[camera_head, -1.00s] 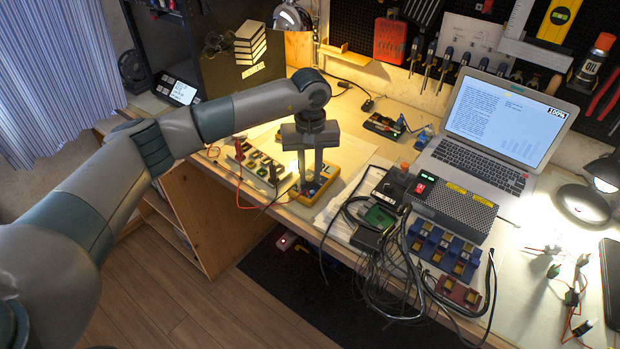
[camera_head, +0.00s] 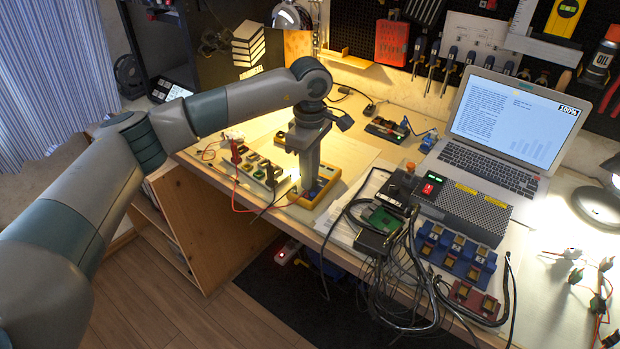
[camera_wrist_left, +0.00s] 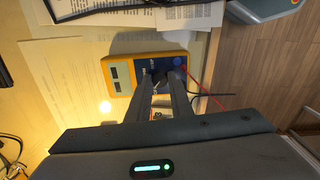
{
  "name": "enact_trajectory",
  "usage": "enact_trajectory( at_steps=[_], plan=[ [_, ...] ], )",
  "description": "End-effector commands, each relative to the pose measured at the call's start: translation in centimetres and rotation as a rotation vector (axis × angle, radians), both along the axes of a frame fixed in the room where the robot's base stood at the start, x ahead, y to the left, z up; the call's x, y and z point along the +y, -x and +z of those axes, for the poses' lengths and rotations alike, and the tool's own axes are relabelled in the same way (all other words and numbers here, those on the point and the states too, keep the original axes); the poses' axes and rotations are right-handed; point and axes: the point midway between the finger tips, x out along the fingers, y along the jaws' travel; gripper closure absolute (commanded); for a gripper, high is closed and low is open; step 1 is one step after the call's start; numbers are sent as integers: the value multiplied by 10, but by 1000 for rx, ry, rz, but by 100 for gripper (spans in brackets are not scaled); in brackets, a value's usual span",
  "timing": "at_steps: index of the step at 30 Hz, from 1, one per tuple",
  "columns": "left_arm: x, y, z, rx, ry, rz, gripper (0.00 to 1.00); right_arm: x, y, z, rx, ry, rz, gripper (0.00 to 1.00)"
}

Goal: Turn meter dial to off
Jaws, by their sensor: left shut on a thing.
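The yellow meter (camera_head: 328,174) lies on the bench near its front edge, under my left gripper (camera_head: 309,190). In the left wrist view the meter (camera_wrist_left: 112,73) shows its grey display and a blue face at the right. My left gripper (camera_wrist_left: 167,84) points down with its fingertips at the blue dial area and is shut on the dial. The fingers hide the dial itself, so its setting cannot be read. A red lead and a black lead run from the meter's side. My right gripper is not in view.
A board with several switches (camera_head: 258,168) stands just left of the meter. A power supply (camera_head: 455,208) with loose black cables and a laptop (camera_head: 490,140) are to the right. Paper sheets lie around the meter. The bench's front edge is close.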

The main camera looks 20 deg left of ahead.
Motion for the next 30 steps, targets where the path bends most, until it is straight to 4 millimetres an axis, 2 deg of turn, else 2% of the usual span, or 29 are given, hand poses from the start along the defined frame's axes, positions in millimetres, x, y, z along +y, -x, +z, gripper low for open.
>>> enact_trajectory(
  at_steps=[6, 12, 29, 30],
  plan=[
    [0, 0, -1, 0, 0, 165, 100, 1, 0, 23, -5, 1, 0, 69],
    [0, 0, 0, -1, 0, 259, 100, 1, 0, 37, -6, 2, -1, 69],
    [0, 0, 1, -1, 0, 302, 100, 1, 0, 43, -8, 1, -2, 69],
    [0, 0, 1, -1, 0, 302, 76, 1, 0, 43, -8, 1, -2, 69]
  ],
)
